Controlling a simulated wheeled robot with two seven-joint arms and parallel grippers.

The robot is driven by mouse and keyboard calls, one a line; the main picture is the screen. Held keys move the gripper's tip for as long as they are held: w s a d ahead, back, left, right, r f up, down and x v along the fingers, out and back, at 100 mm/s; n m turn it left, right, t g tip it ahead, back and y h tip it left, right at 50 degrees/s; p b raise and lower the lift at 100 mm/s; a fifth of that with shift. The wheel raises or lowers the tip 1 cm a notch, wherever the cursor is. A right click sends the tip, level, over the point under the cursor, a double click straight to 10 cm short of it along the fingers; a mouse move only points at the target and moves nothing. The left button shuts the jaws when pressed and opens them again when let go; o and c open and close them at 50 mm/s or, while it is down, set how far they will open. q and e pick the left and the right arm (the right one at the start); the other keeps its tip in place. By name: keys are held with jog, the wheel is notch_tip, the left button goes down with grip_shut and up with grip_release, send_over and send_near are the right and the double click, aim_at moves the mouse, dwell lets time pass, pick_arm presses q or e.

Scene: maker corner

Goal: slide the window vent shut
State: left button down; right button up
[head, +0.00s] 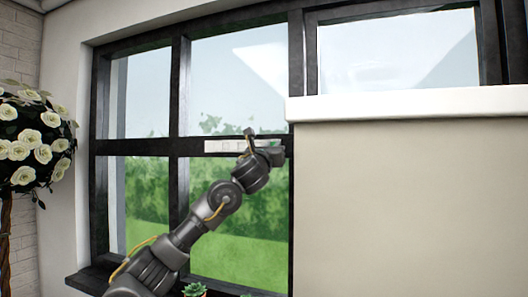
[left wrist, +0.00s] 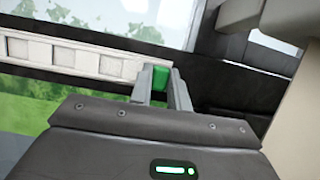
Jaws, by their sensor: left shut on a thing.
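The window vent (head: 224,146) is a white strip with rectangular panels on the dark crossbar of the window. It also shows in the left wrist view (left wrist: 50,54), running from the left edge to my gripper. A green tab (left wrist: 161,77) is at the strip's right end, between the fingers of my left gripper (left wrist: 163,84). The gripper is shut on this tab. In the head view my left gripper (head: 264,146) reaches up to the crossbar and covers the strip's right part. How far the vent is open I cannot tell. My right gripper is in neither view.
A beige panel with a white ledge (head: 410,104) stands close to the right of my left gripper. Dark window bars (head: 180,90) surround the panes. A white-rose tree (head: 32,140) is at the far left, and small succulents (head: 194,289) sit low on the sill.

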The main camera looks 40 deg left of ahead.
pick_arm(q)
jog(key=shift+d, duration=0.2)
jog(key=c, duration=1.6)
grip_release()
jog(key=shift+o, duration=1.1)
jog(key=shift+w+d, duration=0.1)
jog(key=shift+w, duration=0.05)
jog(key=shift+o, duration=0.3)
jog(key=b+v, duration=0.4)
jog(key=v, duration=0.6)
jog(key=shift+s+b, duration=0.35)
jog(key=shift+d+f, duration=0.2)
jog(key=shift+d, duration=0.05)
